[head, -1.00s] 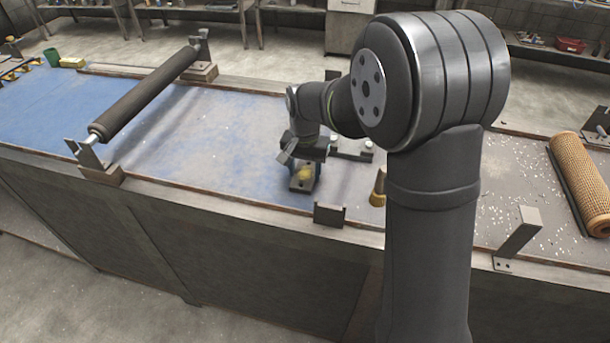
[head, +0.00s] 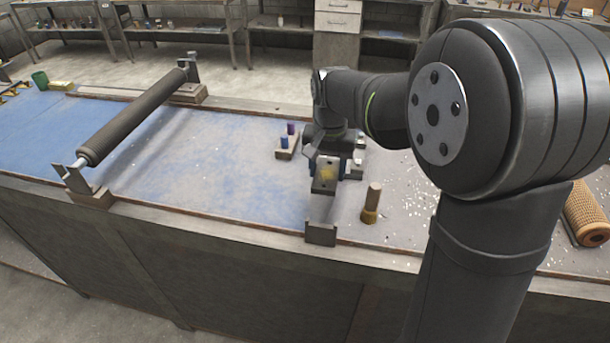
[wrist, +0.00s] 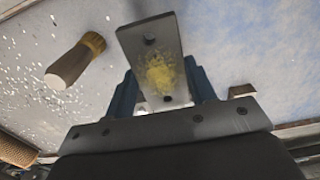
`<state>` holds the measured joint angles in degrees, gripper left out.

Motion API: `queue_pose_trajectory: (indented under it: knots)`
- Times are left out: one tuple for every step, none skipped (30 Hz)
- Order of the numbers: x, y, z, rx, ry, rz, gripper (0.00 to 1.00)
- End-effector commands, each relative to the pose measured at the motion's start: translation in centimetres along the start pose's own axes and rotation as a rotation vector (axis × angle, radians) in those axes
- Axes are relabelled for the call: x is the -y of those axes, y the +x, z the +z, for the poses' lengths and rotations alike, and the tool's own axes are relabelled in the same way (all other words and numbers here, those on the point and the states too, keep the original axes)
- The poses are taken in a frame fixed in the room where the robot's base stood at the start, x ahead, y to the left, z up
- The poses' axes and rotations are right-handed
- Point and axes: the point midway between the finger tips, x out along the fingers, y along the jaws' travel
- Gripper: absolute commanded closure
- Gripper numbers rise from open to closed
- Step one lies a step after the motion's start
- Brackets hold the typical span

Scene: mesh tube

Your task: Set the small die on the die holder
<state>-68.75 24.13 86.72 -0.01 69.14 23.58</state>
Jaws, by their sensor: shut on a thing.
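My gripper (head: 322,164) is above the bench, with two blue fingers seen in the wrist view (wrist: 164,88). It is shut on a flat grey metal plate with two holes and a yellow smear, which I take as the small die (head: 326,180); the plate also shows in the wrist view (wrist: 150,38). It hangs tilted in front of the gripper, apparently off the bench. Just behind the gripper, a dark fixture with pale posts (head: 359,160) is partly hidden. It may be the die holder, but I cannot tell.
A wooden-handled brush (head: 371,203) stands right of the gripper. A block with blue and purple pegs (head: 287,146) sits left. A grey bracket (head: 320,235) is at the front edge. A long roller (head: 135,115) spans the left side; a mesh tube (head: 585,212) lies right.

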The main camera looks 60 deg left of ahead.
Motion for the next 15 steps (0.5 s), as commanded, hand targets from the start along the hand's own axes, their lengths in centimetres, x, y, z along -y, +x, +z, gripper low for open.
queue_pose_trajectory:
  knots:
    - [-0.9, -0.7, -0.1, -0.004, 0.003, -0.002, 0.92]
    - [-1.4, -0.9, 0.0, -0.004, 0.003, -0.002, 0.92]
    - [-1.9, -1.2, 0.0, -0.004, 0.003, -0.002, 0.92]
    - [-2.3, -1.5, 0.0, -0.003, 0.003, -0.001, 0.92]
    - [-2.6, -1.6, 0.0, -0.002, 0.002, -0.001, 0.92]
    - [-3.0, -1.8, 0.1, -0.002, 0.001, -0.001, 0.92]
    - [-3.2, -2.0, 0.0, -0.002, 0.001, -0.001, 0.92]
    - [-3.4, -2.1, -0.1, -0.002, 0.001, -0.001, 0.92]
    - [-3.5, -2.3, -0.3, -0.002, 0.001, -0.001, 0.92]
    - [-3.6, -2.4, -0.6, -0.002, 0.001, -0.001, 0.92]
    - [-3.6, -2.5, -0.9, -0.002, 0.001, -0.001, 0.92]
    - [-3.6, -2.6, -1.6, -0.002, 0.0, -0.001, 0.92]
    - [-3.5, -2.7, -2.1, -0.001, 0.0, -0.001, 0.92]
    - [-3.4, -2.8, -2.8, -0.002, 0.001, -0.001, 0.92]
    - [-3.2, -3.0, -3.8, -0.002, 0.001, -0.001, 0.92]
